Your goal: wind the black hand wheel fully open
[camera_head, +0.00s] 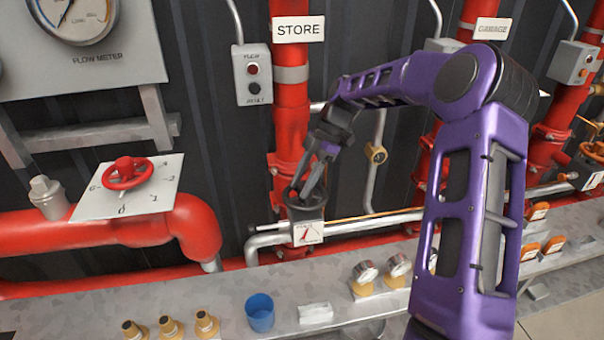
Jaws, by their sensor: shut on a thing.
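The black hand wheel (304,208) sits low on the red vertical pipe labelled STORE, near the middle of the view. A small white plate with a red pointer (308,232) is just below it. My gripper (304,194) reaches down from the upper right and is shut on the wheel's rim. The fingers and the dark wrist cover part of the wheel, so its angle is hard to read.
A red hand wheel (127,173) on a white dial plate stands at left. A steel ledge (235,292) in front carries a blue cup (260,312), brass fittings (169,327) and gauges (366,273). A grey switch box (252,75) hangs left of the STORE pipe.

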